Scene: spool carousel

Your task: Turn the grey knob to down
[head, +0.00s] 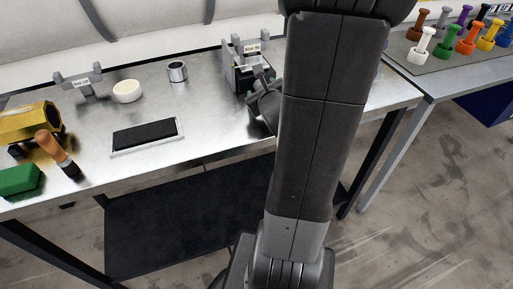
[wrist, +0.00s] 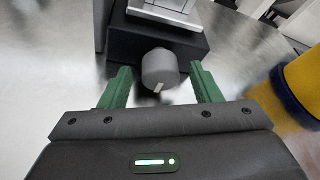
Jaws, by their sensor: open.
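The grey knob (wrist: 159,68) shows in the wrist view on the front of a dark box (wrist: 190,42). A light line on the knob's face points toward the bottom of the picture. My gripper (wrist: 162,80) is open, with one green finger on each side of the knob. Gaps show between the knob and both fingers. In the head view the box is part of a labelled fixture (head: 238,74) at the back of the bench. My arm hides the knob and most of my gripper there.
The steel bench (head: 205,125) also holds a white ring (head: 127,92), a metal cylinder (head: 177,71), a black pad (head: 145,134) and a yellow part (head: 36,122). Several coloured spools stand on the right table (head: 405,66). A yellow and blue object (wrist: 299,85) is right of my gripper.

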